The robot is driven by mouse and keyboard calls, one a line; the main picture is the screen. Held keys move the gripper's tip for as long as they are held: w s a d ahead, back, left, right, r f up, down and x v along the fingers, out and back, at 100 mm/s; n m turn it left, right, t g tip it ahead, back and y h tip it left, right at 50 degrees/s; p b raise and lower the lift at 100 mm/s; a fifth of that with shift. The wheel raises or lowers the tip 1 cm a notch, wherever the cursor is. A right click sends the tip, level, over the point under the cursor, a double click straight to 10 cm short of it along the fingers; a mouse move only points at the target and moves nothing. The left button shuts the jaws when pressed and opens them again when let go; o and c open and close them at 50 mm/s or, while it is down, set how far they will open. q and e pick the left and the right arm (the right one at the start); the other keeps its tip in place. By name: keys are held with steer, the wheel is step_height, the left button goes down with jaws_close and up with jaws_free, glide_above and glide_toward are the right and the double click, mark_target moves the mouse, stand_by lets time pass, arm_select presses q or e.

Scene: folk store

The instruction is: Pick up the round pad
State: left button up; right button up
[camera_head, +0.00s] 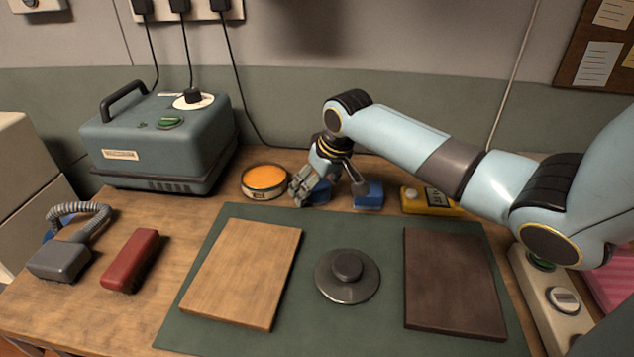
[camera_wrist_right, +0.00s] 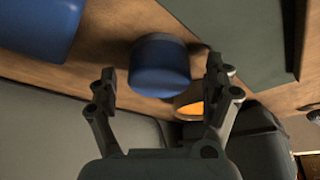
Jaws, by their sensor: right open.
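A small blue round pad (camera_wrist_right: 160,62) with a darker grey edge lies between and just beyond the fingertips in the right wrist view. In the head view the blue pad (camera_head: 321,190) is partly hidden by my right gripper (camera_head: 308,192). My right gripper is open and points down over the back of the table; its fingers (camera_wrist_right: 162,78) stand on either side of the pad, with gaps visible. I cannot tell how high the fingertips are above the table. My left gripper is not in view.
A blue block (camera_head: 368,195) stands just right of the gripper. An orange-filled round tin (camera_head: 265,181) stands close on its left. A yellow box (camera_head: 430,201) is farther right. In front, a green mat (camera_head: 318,233) holds two boards and a grey knobbed disc (camera_head: 347,277).

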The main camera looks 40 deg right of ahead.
steer(key=shift+f, duration=0.1)
steer(key=c, duration=1.2)
steer(key=shift+c, duration=0.2)
step_height(320, 180, up, 4)
steer(key=shift+w+r, duration=0.1)
steer(key=shift+r, duration=0.1)
steer(key=s+r+p, duration=0.1)
steer(key=s+r, duration=0.2)
steer(key=s, duration=0.3)
steer(key=s+d+r+p, duration=0.1)
steer(key=s+r, duration=0.2)
steer(key=s, duration=0.2)
steer(key=shift+s+d+r+p, duration=0.25)
steer(key=shift+s+r+p, duration=0.05)
steer(key=shift+s, duration=0.05)
steer(key=o, duration=0.6)
steer(key=shift+d, duration=0.1)
steer(key=c, duration=0.5)
